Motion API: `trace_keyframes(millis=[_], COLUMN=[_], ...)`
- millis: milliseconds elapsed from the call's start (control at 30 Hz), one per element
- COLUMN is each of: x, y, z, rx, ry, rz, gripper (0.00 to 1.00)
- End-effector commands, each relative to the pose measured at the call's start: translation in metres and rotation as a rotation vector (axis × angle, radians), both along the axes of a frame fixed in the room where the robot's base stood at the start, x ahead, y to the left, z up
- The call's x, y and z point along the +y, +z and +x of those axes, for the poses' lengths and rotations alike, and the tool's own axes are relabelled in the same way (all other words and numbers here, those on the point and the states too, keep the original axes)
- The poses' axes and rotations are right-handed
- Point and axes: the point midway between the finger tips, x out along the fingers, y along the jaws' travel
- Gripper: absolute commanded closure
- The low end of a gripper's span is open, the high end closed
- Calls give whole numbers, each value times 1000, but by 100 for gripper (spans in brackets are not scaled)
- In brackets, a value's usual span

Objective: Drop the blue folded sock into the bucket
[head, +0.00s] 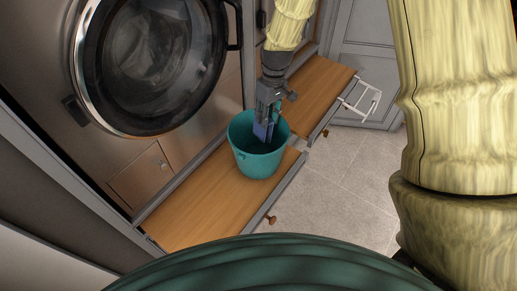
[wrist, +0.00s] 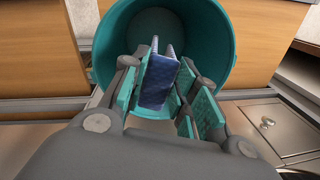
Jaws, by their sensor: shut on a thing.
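The blue folded sock (head: 262,131) is held in my gripper (head: 266,122), over the mouth of the teal bucket (head: 259,163) in the head view. The bucket stands on the wooden bench. In the wrist view, the blue sock (wrist: 158,80) sits between the teal finger pads of my gripper (wrist: 160,90), with the open bucket (wrist: 219,45) around and behind it. The fingers are shut on the sock. The sock's lower end appears within the bucket's opening; its exact depth is hard to tell.
The wooden bench (head: 185,212) runs along the front of a washing machine (head: 150,60). A second wooden board (head: 318,82) continues behind the bucket. A white rack-like item (head: 361,100) is at the right, above the tiled floor (head: 340,190). A cabinet door (head: 365,45) stands behind.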

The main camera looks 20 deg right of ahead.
Motion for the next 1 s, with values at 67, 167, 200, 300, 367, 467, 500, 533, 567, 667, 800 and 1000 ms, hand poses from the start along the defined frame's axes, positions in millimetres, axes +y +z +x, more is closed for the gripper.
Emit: trace_keyframes(millis=[67,167,200,300,367,467,500,533,567,667,800,1000], x=[0,0,0,0,0,0,-1,-1,-1,-2,-4,-7], y=[0,0,0,0,0,1,1,3,4,13,34,68], z=[0,0,0,0,0,0,0,0,0,1,2,3], rx=[0,0,0,0,0,0,0,0,-1,-2,-3,-4], ry=[0,0,0,-1,-1,-1,-1,-1,-1,-1,-1,0], rz=[0,0,0,0,0,0,0,0,0,0,0,-1], gripper=[62,46,46,46,46,46,46,46,46,46,46,46])
